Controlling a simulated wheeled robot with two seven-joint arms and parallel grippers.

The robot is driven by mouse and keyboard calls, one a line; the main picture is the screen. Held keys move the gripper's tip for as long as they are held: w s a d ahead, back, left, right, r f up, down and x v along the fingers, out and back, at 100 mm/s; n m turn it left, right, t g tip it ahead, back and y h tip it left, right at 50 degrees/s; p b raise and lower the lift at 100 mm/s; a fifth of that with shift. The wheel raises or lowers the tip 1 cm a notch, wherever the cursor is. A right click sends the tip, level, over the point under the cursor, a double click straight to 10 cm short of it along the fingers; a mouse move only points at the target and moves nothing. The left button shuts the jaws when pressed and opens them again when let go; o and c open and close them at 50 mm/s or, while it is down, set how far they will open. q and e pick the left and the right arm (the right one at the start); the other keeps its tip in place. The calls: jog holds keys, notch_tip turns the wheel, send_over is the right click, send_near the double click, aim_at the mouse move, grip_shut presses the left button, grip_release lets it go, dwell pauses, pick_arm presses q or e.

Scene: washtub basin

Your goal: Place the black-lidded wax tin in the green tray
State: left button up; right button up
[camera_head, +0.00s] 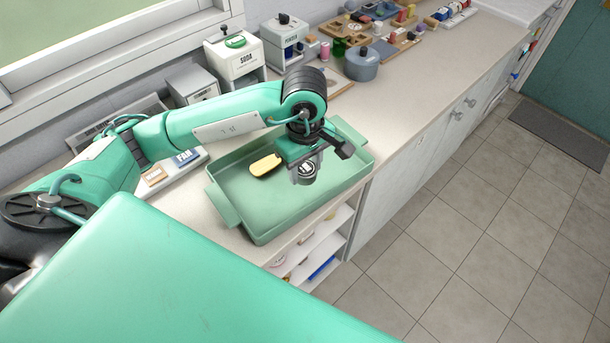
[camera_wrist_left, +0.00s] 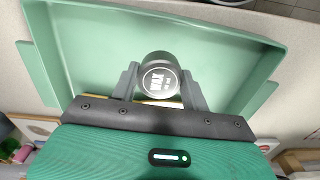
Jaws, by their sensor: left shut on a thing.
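Whether the tin touches the tray floor cannot be told. My right gripper is not in view.
A yellow oval item (camera_head: 265,165) lies in the tray, left of my gripper. A soda box (camera_head: 235,55), a grey pot (camera_head: 362,64) and several small items stand farther back on the counter. The tray is close to the counter's front edge, above open shelves.

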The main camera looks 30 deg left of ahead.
aim_at(305, 189)
pick_arm(q)
notch_tip(305, 189, down, 4)
jog(key=shift+f+p, duration=0.1)
jog(key=shift+p, duration=0.25)
jog(key=shift+f, duration=0.1)
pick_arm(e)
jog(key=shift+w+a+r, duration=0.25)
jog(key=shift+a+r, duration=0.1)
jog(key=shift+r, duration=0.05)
pick_arm(q)
jog(key=shift+f, duration=0.15)
jog(key=o, duration=1)
jog(key=shift+b, duration=0.3)
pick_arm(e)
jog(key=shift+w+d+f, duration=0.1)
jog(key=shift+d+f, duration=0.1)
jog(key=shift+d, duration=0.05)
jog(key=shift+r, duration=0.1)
